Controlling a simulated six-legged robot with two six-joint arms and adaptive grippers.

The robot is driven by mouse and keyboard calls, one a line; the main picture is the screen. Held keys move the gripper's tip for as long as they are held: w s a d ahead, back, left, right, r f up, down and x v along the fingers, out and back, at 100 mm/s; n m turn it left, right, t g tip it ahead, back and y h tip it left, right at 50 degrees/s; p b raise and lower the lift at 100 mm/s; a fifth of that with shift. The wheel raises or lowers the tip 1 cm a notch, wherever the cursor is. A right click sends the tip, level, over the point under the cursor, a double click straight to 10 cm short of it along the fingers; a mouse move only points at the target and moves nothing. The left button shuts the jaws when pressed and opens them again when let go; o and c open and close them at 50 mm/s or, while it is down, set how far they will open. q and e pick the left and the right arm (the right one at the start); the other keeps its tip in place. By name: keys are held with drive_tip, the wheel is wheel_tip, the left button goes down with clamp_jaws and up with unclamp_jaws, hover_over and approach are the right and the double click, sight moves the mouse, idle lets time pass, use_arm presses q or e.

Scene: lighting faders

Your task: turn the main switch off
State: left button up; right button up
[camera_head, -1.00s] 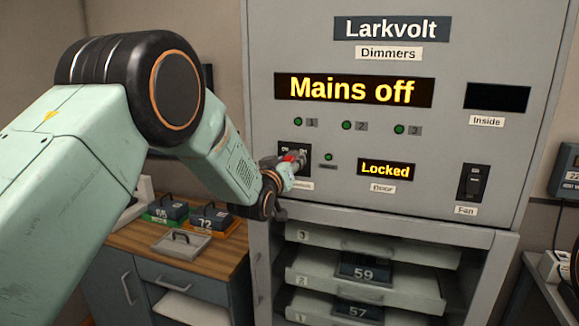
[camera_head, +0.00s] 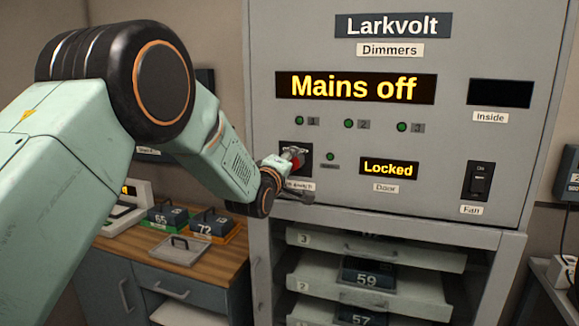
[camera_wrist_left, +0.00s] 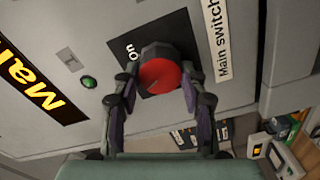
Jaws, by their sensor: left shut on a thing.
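The main switch is a red-faced round knob (camera_wrist_left: 160,76) on a black plate (camera_wrist_left: 178,42) labelled "Main switch", and an "on" mark shows beside the knob in the wrist view. In the head view the red knob (camera_head: 297,160) is partly covered by my left gripper (camera_head: 290,163). My left gripper (camera_wrist_left: 152,95) is shut on the knob, one finger on each side of it. The display (camera_head: 355,88) above reads "Mains off". My right gripper is in neither view.
The grey Larkvolt cabinet (camera_head: 420,140) has a door display (camera_head: 388,169) reading "Locked", a fan switch (camera_head: 479,182) and several green lamps. Open shelves with numbered modules (camera_head: 366,272) lie below. A wooden bench (camera_head: 197,262) with modules stands at left.

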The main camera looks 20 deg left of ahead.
use_arm(q)
drive_tip(key=shift+f+n+b, duration=0.1)
drive_tip(key=shift+n+b, duration=0.25)
drive_tip(key=shift+n, duration=1.65)
drive_tip(key=o, duration=1.2)
drive_tip(key=shift+c, duration=0.2)
drive_tip(key=shift+s, duration=0.1)
drive_tip(key=s, duration=1.2)
drive_tip(key=shift+a, duration=0.25)
drive_tip(key=shift+w, duration=0.15)
